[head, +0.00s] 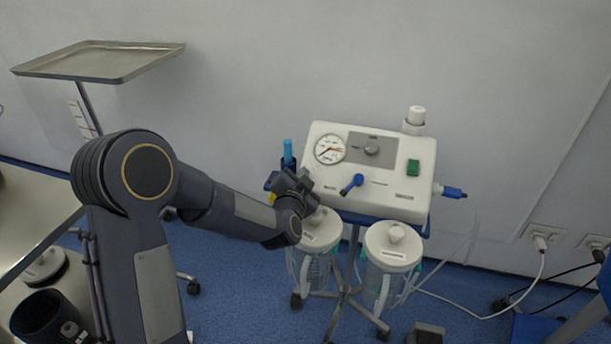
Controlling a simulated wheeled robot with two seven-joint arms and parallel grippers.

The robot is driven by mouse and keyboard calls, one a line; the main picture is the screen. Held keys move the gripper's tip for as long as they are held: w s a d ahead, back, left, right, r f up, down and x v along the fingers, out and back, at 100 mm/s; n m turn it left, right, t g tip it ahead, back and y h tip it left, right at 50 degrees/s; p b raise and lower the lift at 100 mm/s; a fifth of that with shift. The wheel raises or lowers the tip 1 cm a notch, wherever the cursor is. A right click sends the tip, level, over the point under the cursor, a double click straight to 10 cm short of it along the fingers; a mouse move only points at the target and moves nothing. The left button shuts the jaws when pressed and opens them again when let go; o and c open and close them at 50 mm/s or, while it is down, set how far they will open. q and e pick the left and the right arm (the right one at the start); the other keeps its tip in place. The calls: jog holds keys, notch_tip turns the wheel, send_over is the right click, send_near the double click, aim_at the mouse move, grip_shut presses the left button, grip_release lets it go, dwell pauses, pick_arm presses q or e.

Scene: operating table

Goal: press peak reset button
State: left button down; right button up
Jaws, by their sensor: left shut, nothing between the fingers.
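A white suction unit (385,197) stands on a wheeled stand near the wall. I cannot make out any button marked as peak reset. My left gripper (290,184) is shut and empty, at the left side of the unit below the gauge. It partly hides the unit's lower left edge, and I cannot tell whether it touches it. My right gripper is not in view.
Two lidded canisters (393,246) (318,232) hang below the unit. A metal tray (98,61) stands at the upper left. Wall sockets (542,234) with cables are at the right. A metal table with a dark container lies at the lower left.

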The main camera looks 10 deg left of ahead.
pick_arm(q)
jog(key=shift+s+d+f, duration=0.15)
jog(key=shift+d+f, duration=0.1)
jog(key=shift+f, duration=0.3)
jog(key=shift+s+d+r+p, duration=0.15)
jog(key=shift+s+r+p, duration=0.25)
jog(key=shift+r, duration=0.2)
jog(key=shift+s+r, duration=0.15)
jog(key=shift+r, duration=0.25)
jog(key=r+p, duration=0.1)
jog(key=s+r+p, duration=0.1)
jog(key=s+r, duration=0.1)
jog(key=shift+s+a+r+p, duration=0.2)
jog(key=shift+s+r+p, duration=0.1)
jog(key=shift+p, duration=0.1)
jog(key=shift+w, duration=0.1)
